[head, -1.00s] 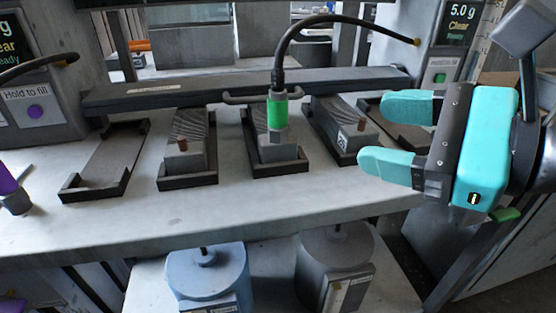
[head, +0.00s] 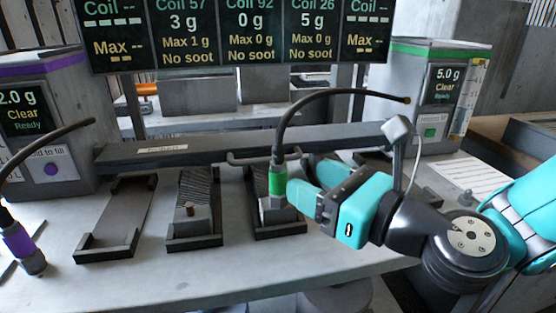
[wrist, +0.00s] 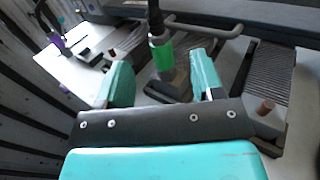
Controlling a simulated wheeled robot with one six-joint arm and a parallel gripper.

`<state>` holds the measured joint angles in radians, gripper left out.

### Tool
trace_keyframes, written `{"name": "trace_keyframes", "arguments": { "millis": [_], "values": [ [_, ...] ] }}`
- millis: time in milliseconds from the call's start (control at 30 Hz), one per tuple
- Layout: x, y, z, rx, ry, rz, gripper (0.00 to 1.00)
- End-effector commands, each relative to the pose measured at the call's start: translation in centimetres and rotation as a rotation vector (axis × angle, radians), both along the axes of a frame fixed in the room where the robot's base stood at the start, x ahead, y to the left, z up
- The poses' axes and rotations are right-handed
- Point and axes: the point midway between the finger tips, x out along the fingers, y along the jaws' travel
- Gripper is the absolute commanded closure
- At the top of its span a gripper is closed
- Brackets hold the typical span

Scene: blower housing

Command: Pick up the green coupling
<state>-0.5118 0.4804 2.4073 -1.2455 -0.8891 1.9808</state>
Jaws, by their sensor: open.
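The green coupling (head: 277,180) is a green-banded cylinder on the end of a black hose (head: 310,100). It stands upright on a grey block in the third tray (head: 280,231) from the left. My gripper (head: 298,177) is open and reaches in from the right, its teal fingertips close to the coupling. In the wrist view the green coupling (wrist: 162,54) shows between the two spread fingers, slightly beyond their tips. I cannot tell whether a finger touches it.
A tray with a ribbed block and copper stub (head: 190,209) is to the left. A grey rail (head: 200,152) runs behind the trays. Coil screens (head: 240,35) are above. The leftmost tray (head: 115,220) is empty.

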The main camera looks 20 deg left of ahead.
Motion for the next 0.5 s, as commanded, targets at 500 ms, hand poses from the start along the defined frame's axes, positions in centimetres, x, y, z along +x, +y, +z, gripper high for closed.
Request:
{"name": "trace_keyframes", "arguments": {
  "millis": [500],
  "values": [
    [2.4,6.0,0.5,0.000,-0.001,0.002,0.39]
  ]
}}
